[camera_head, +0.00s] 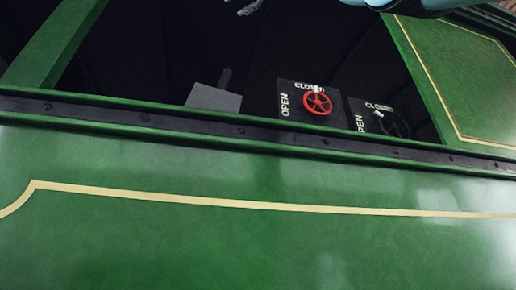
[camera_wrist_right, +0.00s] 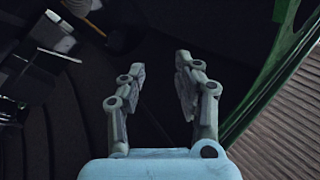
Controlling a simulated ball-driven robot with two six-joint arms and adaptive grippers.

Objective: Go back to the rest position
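My right gripper (camera_wrist_right: 160,66) is open in the right wrist view, its two grey fingers apart with nothing between them. Dark, empty space shows beyond the fingers. In the head view a small grey piece that looks like a gripper fingertip (camera_head: 249,7) shows at the top edge. A light blue part of my arm shows at the top right. My left gripper is not in view. A red handwheel (camera_head: 318,103) sits on a dark plate marked OPEN and CLOSED. A dark handwheel (camera_head: 395,124) on a similar plate is partly hidden behind the green sill.
A green tram side wall (camera_head: 250,240) with a cream line fills the lower head view. Its dark riveted sill (camera_head: 190,124) crosses below the cab opening. A grey box (camera_head: 213,98) stands inside. A green edge (camera_wrist_right: 285,70) and ribbed surface (camera_wrist_right: 285,140) lie right of my right gripper.

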